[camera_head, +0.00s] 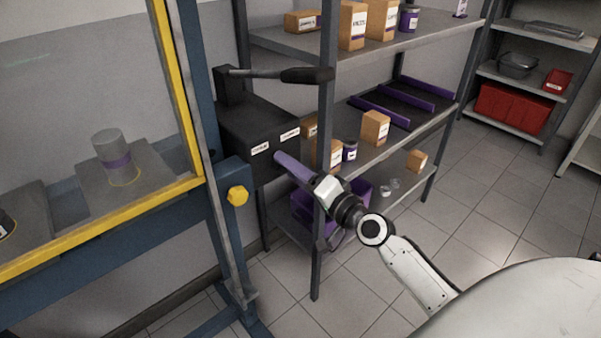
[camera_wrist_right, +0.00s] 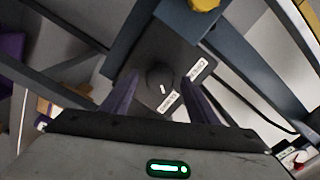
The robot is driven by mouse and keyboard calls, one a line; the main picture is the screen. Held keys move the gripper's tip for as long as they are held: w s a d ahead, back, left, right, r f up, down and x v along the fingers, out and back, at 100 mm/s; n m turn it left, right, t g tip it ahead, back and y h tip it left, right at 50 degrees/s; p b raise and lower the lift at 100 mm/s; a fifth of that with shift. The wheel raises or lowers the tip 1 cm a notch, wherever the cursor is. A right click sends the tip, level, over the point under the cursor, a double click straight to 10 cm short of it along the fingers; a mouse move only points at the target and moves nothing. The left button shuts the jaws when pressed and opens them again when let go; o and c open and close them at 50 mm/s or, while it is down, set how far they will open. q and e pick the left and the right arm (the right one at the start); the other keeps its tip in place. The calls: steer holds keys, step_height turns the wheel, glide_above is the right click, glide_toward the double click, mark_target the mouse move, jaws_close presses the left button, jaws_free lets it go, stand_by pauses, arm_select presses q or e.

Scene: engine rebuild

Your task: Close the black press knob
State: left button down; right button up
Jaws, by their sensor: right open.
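The black press knob (camera_wrist_right: 159,76) is a round dark knob on the face of a black box, and it shows in the right wrist view between my fingers. A small white mark lies on it, and two white labels sit beside it. In the head view the black box (camera_head: 258,130) is mounted beside the blue press frame, and the knob is hidden there. My right gripper (camera_head: 281,158) is open, with its purple fingers pointing at the box's labelled face. The fingers appear on either side of the knob; contact cannot be told. My left gripper is not in view.
A black-handled lever (camera_head: 303,75) sits on top of the box. A yellow knob (camera_head: 237,195) is on the blue frame below. A grey shelf post (camera_head: 323,230) stands close beside my right arm. Shelves with cartons (camera_head: 376,128) are behind; open floor lies right.

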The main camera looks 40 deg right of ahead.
steer(key=s+b, duration=0.2)
steer(key=s, duration=0.8)
steer(key=shift+d, duration=0.4)
